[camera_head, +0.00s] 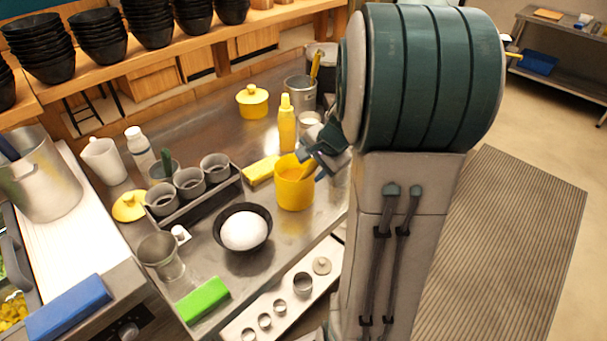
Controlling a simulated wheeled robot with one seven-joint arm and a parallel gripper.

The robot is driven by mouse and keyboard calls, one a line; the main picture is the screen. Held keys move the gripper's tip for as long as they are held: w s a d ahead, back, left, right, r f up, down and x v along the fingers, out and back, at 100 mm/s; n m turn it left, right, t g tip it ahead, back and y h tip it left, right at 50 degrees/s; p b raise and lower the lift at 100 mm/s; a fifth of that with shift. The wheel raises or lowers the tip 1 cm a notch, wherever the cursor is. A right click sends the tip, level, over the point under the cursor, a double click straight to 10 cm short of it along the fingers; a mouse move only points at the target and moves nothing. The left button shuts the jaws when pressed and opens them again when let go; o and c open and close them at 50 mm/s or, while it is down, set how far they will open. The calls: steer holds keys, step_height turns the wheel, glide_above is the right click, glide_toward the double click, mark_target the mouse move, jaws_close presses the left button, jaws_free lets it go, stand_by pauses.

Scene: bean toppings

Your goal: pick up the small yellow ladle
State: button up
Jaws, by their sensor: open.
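A yellow cup (294,190) stands on the steel counter right of the bowl of white food. A short yellow handle (304,171), which looks like the small yellow ladle, rises from it; its bowl is hidden inside. My gripper (312,168) is at the right rim of the cup, beside the handle. It is open, and its fingers are partly hidden; I cannot tell whether they touch the handle. Another yellow handle (315,66) sticks out of a metal pot at the back.
A yellow squeeze bottle (287,125) and a yellow block (262,170) stand close to the cup. A black bowl (242,247), a rack of grey cups (190,184) and a green block (202,300) are to the left. Stacked black bowls (100,38) line the shelf.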

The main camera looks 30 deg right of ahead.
steer(key=shift+x, duration=0.9)
jaws_close()
